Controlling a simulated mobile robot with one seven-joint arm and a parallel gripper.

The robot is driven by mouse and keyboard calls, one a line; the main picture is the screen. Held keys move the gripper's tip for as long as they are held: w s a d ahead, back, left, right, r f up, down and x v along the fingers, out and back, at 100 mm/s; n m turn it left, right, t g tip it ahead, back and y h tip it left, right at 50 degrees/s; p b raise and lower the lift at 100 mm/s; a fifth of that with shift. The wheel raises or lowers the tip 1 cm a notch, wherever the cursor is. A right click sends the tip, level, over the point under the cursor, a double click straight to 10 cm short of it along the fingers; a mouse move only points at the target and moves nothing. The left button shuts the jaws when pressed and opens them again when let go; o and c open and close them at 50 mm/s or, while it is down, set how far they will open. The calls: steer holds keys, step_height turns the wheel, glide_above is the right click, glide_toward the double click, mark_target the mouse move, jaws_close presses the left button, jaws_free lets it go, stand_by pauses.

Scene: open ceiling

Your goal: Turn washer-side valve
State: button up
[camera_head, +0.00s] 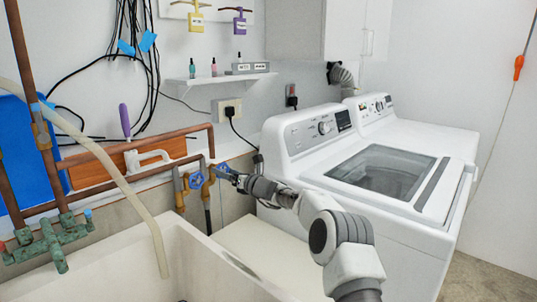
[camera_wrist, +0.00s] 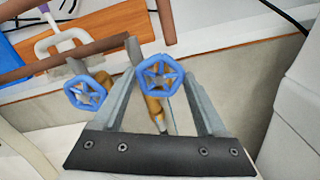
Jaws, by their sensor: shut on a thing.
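Two blue valve handwheels sit side by side on brass valves below copper pipes. The washer-side valve (camera_head: 223,169) is the right one, nearer the washing machine. It also shows in the wrist view (camera_wrist: 160,76), between my fingertips. The other valve (camera_head: 196,180) is to its left, and in the wrist view (camera_wrist: 86,93) it lies outside my left finger. My gripper (camera_head: 231,176) reaches the washer-side valve from the right. In the wrist view my gripper (camera_wrist: 157,70) has its two fingers on either side of the blue wheel, shut on it. The far side of the wheel is hidden.
The washing machine (camera_head: 345,165) stands to the right, close to my arm. A white sink basin (camera_head: 140,265) is in front of the valves. Copper pipes (camera_head: 140,150) run along the wall at left, and a pale hose (camera_head: 110,170) hangs over the basin.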

steer(key=c, duration=0.3)
steer(key=shift+f+n+b, duration=0.1)
steer(key=shift+n+b, duration=1)
steer(key=shift+b, duration=0.6)
steer(key=shift+n+b, duration=0.45)
steer(key=shift+n, duration=0.15)
steer(key=shift+n+b, duration=0.3)
steer(key=shift+b, duration=0.25)
steer(key=shift+n+b, duration=0.6)
steer(key=shift+b, duration=0.05)
steer(key=shift+n+b, duration=0.7)
